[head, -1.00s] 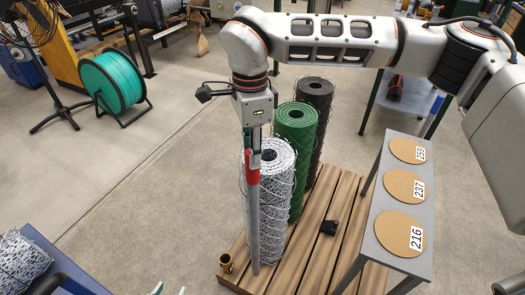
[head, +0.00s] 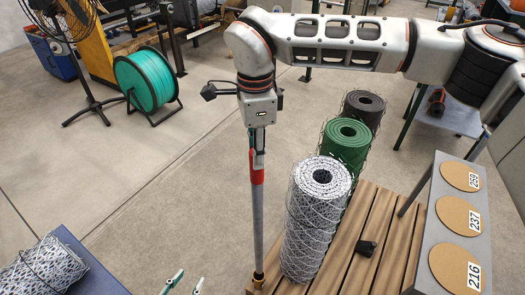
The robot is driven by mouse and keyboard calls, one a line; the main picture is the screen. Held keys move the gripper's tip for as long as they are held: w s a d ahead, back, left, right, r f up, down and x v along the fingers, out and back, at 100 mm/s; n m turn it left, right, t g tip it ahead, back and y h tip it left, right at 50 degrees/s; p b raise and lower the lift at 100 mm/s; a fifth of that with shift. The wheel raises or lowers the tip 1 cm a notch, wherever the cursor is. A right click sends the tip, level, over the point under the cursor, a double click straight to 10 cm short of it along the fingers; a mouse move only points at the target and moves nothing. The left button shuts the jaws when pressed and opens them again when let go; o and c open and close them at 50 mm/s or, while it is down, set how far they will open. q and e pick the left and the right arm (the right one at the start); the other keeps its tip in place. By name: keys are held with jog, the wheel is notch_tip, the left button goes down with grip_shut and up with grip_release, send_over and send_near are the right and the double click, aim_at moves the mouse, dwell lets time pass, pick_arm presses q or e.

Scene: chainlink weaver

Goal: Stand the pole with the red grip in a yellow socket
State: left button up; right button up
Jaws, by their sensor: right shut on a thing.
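The pole hangs close to upright. Its lower end meets the yellow socket (head: 258,281) at the front left corner of the wooden pallet. I cannot tell whether the tip is inside the socket or just over it. My left gripper (head: 185,283) shows only its two green fingertips at the bottom edge. They are apart with nothing between them.
White (head: 301,236), green (head: 345,155) and dark (head: 362,112) mesh rolls stand right of the pole on the pallet (head: 332,272). A black block (head: 366,247) lies there. A grey bench (head: 418,258) with numbered discs stands right.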

aim_at(256, 188)
jog(key=shift+w+a, duration=0.1)
jog(key=shift+a, duration=0.05)
notch_tip(256, 188, down, 7)
jog(key=b, duration=0.5)
jog(key=shift+f+b, duration=1.05)
jog(key=shift+f, duration=2.05)
